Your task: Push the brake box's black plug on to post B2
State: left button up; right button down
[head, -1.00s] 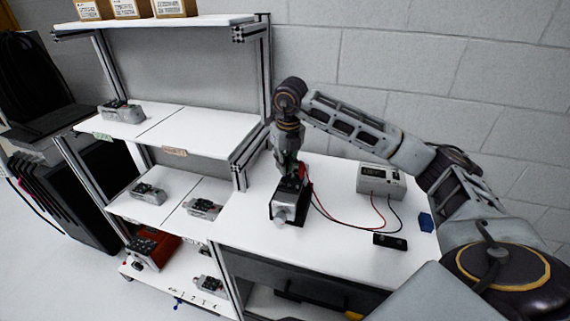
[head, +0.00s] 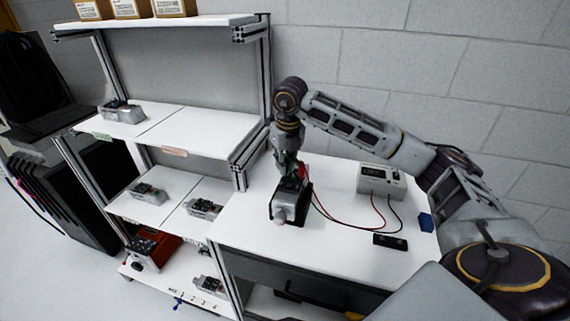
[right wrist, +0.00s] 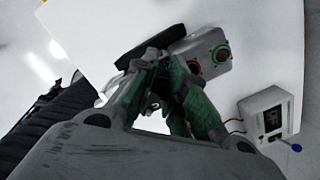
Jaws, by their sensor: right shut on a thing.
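The brake box also shows in the right wrist view (right wrist: 268,112). My right gripper (head: 291,178) is at the motor's rear end, pointing down. In the right wrist view its fingers (right wrist: 162,75) are closed around a small dark piece, apparently the black plug, mostly hidden between them. A grey casing (right wrist: 213,66) with a red and a green ring lies just beyond the fingertips. Post B2 cannot be made out. My left gripper is not in view.
A red part (head: 303,171) stands by the gripper. A black block (head: 390,241) and a blue piece (head: 426,222) lie on the bench (head: 340,262). The shelf rack (head: 197,134) with several motors stands close on the left. The bench front is clear.

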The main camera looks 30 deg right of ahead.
dwell(0.3)
jog(key=shift+f, duration=0.2)
dwell(0.3)
jog(key=c, duration=1.4)
grip_release()
jog(key=shift+o, duration=0.2)
jog(key=shift+r, duration=0.1)
jog(key=shift+r+p, duration=1.35)
jog(key=shift+r, duration=0.85)
jog(key=shift+r+p, duration=0.8)
jog(key=shift+r, duration=0.45)
